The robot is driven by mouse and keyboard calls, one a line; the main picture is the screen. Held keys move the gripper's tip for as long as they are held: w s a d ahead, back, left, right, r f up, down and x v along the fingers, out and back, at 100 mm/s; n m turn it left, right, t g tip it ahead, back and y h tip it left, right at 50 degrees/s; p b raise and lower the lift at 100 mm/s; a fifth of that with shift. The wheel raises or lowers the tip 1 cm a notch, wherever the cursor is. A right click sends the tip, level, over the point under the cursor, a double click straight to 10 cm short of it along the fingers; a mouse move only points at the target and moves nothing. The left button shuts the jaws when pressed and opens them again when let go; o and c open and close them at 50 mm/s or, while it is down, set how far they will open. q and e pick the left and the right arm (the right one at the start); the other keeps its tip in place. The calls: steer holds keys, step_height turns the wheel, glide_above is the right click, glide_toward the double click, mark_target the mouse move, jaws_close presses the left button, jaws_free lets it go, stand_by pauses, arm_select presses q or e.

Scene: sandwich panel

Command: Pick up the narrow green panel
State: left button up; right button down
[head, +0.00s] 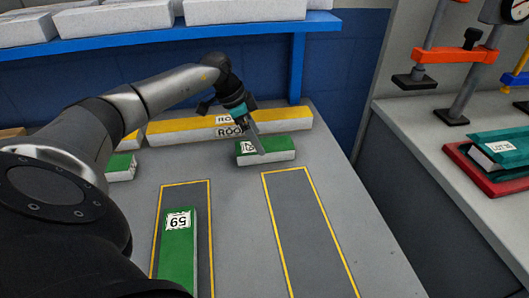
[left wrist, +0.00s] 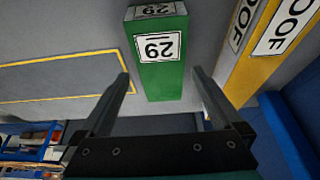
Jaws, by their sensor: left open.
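A short green panel (head: 282,153) with a pale lower side and a white number label lies on the grey table, in front of the yellow panel. In the left wrist view the green panel (left wrist: 162,82) lies between the open fingers, with labels that look like 29. My left gripper (head: 260,147) is open, pointing down at this panel and covering part of its label. The left wrist view shows the fingers of my left gripper (left wrist: 160,76) on either side, with no clear contact. Another green panel (head: 178,250), labelled 59, lies in the left yellow-outlined area. My right gripper is out of view.
A long yellow panel (head: 280,122) labelled ROOF lies just behind. Another green panel (head: 120,168) is partly hidden by my left arm. The right outlined area (head: 305,225) is empty. A blue shelf (head: 160,35) with white blocks overhangs the back. A press stands right.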

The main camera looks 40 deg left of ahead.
mark_target(264, 145)
arm_select(q)
steer(key=x, duration=0.1)
steer(key=b+x, duration=0.1)
steer(key=x, duration=0.1)
steer(key=shift+w+d+f+b, duration=0.1)
steer(key=shift+w+d+b, duration=0.1)
steer(key=shift+w+b, duration=0.15)
steer(key=shift+w+d+f, duration=0.15)
steer(key=shift+w+f, duration=0.05)
steer(key=shift+f, duration=0.45)
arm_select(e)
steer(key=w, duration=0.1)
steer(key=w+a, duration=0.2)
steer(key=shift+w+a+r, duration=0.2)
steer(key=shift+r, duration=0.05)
arm_select(q)
steer(key=c, duration=1.2)
steer(key=shift+r, duration=0.15)
